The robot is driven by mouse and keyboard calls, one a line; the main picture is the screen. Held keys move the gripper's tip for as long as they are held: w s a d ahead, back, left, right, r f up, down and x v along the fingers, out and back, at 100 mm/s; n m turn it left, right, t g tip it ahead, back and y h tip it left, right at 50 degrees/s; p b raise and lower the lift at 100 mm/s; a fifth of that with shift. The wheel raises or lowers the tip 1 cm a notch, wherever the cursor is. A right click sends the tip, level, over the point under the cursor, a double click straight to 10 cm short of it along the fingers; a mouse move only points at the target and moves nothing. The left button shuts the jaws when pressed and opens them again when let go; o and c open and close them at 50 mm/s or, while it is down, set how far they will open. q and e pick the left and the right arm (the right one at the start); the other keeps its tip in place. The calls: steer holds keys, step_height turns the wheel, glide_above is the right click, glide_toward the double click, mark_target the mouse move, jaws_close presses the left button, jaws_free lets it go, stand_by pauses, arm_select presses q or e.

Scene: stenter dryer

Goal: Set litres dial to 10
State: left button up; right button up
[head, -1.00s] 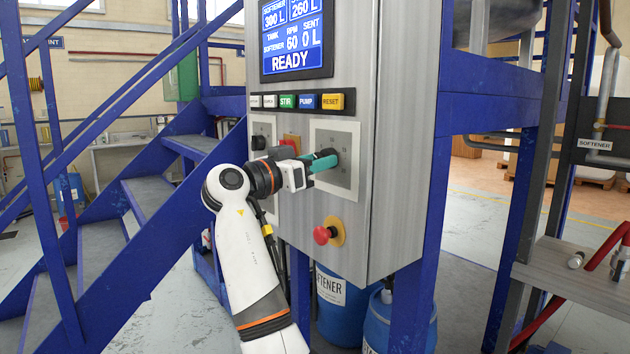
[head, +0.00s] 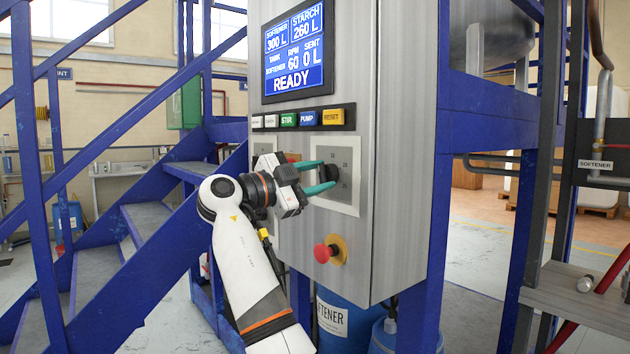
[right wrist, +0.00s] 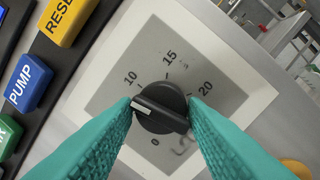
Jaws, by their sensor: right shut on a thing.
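The litres dial is a black knob on a light grey square scale plate on the front of the control cabinet. The knob (right wrist: 160,108) shows in the right wrist view, and the plate (head: 345,197) in the head view. The knob's white mark points left and slightly up, a little below the 10 label; what is printed behind the left finger is hidden. The labels 0, 15 and 20 also show. My right gripper (head: 328,179) has its teal fingers on opposite sides of the knob, shut on it. My left gripper is not in view.
Above the plate is a row of buttons, including a yellow RESET (head: 333,117) and a blue PUMP (head: 308,118). A red emergency stop (head: 325,252) sits below the plate. The screen (head: 293,52) reads READY. Blue stairs (head: 110,215) stand at the left.

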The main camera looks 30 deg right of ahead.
steer(key=shift+m, duration=1.3)
steer(key=shift+f, duration=0.1)
steer(key=o, duration=0.9)
steer(key=shift+d, duration=0.2)
steer(key=a, duration=0.8)
steer(key=a+f+b, duration=0.1)
steer(key=a, duration=0.3)
steer(key=shift+f, duration=0.1)
